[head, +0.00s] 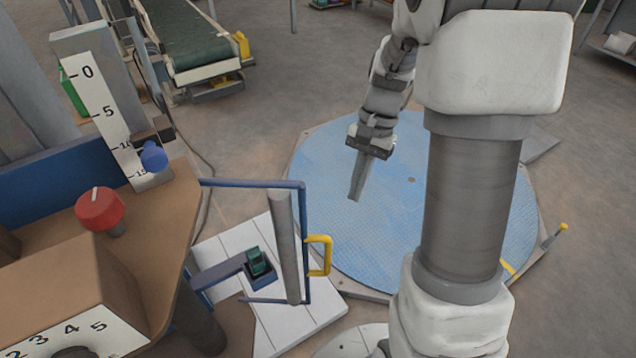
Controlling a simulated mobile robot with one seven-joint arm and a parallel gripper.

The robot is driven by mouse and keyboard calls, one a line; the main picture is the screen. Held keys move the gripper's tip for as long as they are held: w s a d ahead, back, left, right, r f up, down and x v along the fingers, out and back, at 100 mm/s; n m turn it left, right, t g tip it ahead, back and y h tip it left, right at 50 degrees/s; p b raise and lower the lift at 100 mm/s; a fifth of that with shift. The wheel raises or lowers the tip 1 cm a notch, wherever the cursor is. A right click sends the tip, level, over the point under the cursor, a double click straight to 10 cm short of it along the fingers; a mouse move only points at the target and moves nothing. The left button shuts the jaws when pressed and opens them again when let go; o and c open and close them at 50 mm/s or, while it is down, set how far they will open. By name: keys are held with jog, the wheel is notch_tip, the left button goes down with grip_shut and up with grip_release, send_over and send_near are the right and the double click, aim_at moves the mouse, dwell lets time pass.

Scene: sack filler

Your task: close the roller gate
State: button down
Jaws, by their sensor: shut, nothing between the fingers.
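The roller gate (304,220) is a blue tube frame with an upright grey roller (284,245) and a yellow handle (319,256) on its right side. It stands out from the brown machine body over a white slatted platform, beside a blue round plate. I cannot tell for certain how far it is swung open. My gripper (354,196) is shut and empty, pointing down above the blue plate. In the picture it is above and to the right of the yellow handle, apart from it. Nothing hides the handle.
The blue round plate (460,205) lies on the floor. A dark green block (258,262) sits on a blue arm beside the roller. A red knob (99,208), a blue knob (153,156) and a scale (105,110) are at left. A conveyor (185,35) stands behind.

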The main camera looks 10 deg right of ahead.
jog(key=s+a+f+b, duration=0.1)
jog(key=s+a+f, duration=0.4)
jog(key=f, duration=0.5)
jog(key=shift+a+f+b, duration=0.15)
jog(key=shift+f+b, duration=0.1)
jog(key=shift+b, duration=0.05)
jog(key=shift+s+m, duration=0.2)
jog(key=shift+m, duration=0.1)
